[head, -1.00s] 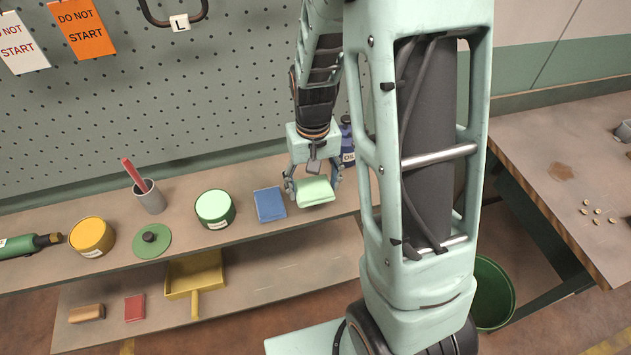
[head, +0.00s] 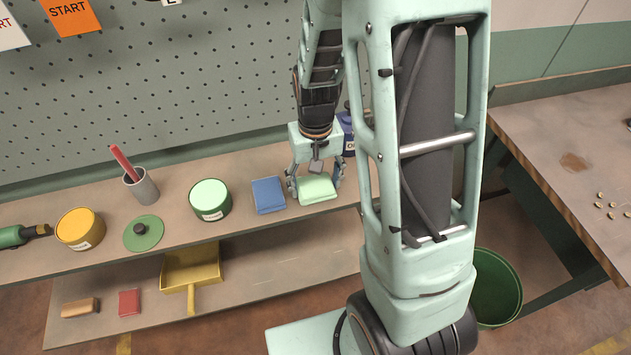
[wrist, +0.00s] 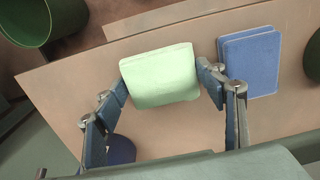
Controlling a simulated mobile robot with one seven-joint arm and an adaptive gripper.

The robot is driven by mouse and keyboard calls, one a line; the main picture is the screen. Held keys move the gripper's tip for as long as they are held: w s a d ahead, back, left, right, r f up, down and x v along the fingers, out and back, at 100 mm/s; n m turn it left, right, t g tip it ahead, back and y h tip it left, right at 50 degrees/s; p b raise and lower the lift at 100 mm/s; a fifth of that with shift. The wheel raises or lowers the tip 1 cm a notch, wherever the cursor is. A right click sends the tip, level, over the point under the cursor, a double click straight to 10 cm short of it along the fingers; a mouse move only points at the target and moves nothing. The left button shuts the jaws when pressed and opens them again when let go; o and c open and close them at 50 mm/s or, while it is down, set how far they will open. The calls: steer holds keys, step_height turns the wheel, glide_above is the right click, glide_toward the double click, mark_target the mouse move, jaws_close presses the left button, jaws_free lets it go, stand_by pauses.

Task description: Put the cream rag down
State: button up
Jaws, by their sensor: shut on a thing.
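A folded pale green rag (head: 318,188) is between the fingers of my gripper (head: 315,180), over the upper shelf, to the right of a folded blue rag (head: 268,195). No cream-coloured rag shows. In the wrist view the pale green rag (wrist: 160,76) lies flat between the two fingertips (wrist: 166,86), and the blue rag (wrist: 249,62) is just beyond the right finger. My gripper is shut on the pale green rag. The rag is at or very near the shelf surface; I cannot tell if it touches.
A blue oil container (head: 348,135) stands behind my gripper. Left along the upper shelf (head: 245,215) are a green tin (head: 210,200), a green lid (head: 144,234), a grey cup (head: 144,188) and a yellow tin (head: 80,229). A green bin (head: 497,290) stands below right.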

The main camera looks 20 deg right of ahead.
mark_target(315, 185)
steer(key=o, duration=1.2)
steer(key=shift+o, duration=0.2)
step_height(315, 185, up, 12)
steer(key=shift+r, duration=0.1)
